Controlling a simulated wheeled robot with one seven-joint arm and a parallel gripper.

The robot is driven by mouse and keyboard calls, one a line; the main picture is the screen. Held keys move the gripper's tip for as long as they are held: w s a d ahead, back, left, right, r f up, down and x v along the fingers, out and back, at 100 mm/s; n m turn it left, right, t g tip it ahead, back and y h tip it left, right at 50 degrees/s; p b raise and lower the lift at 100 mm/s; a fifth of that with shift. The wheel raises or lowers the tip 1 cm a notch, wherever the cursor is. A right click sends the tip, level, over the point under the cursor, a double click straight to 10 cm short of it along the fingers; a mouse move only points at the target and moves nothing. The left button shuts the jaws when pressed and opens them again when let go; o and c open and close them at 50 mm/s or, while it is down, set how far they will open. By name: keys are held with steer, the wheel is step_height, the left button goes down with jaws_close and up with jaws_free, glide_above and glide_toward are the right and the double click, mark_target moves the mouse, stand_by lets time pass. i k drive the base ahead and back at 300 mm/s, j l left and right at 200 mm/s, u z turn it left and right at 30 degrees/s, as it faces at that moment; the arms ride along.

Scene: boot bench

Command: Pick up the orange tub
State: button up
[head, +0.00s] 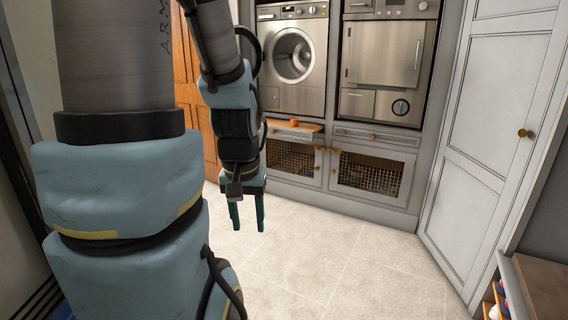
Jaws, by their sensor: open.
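A small orange tub (294,122) sits on a narrow wooden pull-out board (312,128) below the washing machine. It is far off and small in the picture, so its details are hard to tell. My gripper (247,226) points down over the tiled floor with its two green fingers apart and nothing between them. It is nearer to me than the tub, and lower and to the left of it in the picture. It does not touch the tub.
A washing machine (294,56) and a second steel appliance (384,58) stand in the grey cabinet. Mesh-fronted doors (366,175) lie below. A tall grey cupboard (490,130) and a bench (545,285) are at right. The tiled floor (345,260) is clear.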

mark_target(293, 121)
steer(key=i, duration=4.65)
